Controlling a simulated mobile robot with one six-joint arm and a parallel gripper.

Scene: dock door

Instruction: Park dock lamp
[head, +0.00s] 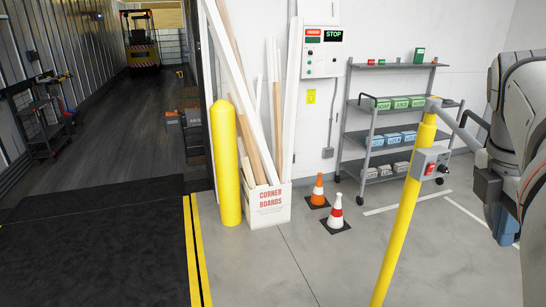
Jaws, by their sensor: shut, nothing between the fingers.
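A yellow post (403,232) stands at right of centre in the head view. A grey jointed bar (457,125), which looks like the dock lamp's arm, runs from its top down to the right. A dark block (487,187) sits near the bar's far end, beside my arm; I cannot tell if it is the lamp head. A grey switch box (431,164) with a red button is on the post. My arm fills the right edge. I cannot make out my gripper's fingers, or whether any part of me touches the lamp.
A grey shelf cart (381,138) with boxes stands behind the post. Two traffic cones (336,214) and a corner-boards box (268,207) stand left of it. A yellow bollard (225,165) edges the trailer opening. The front floor is clear.

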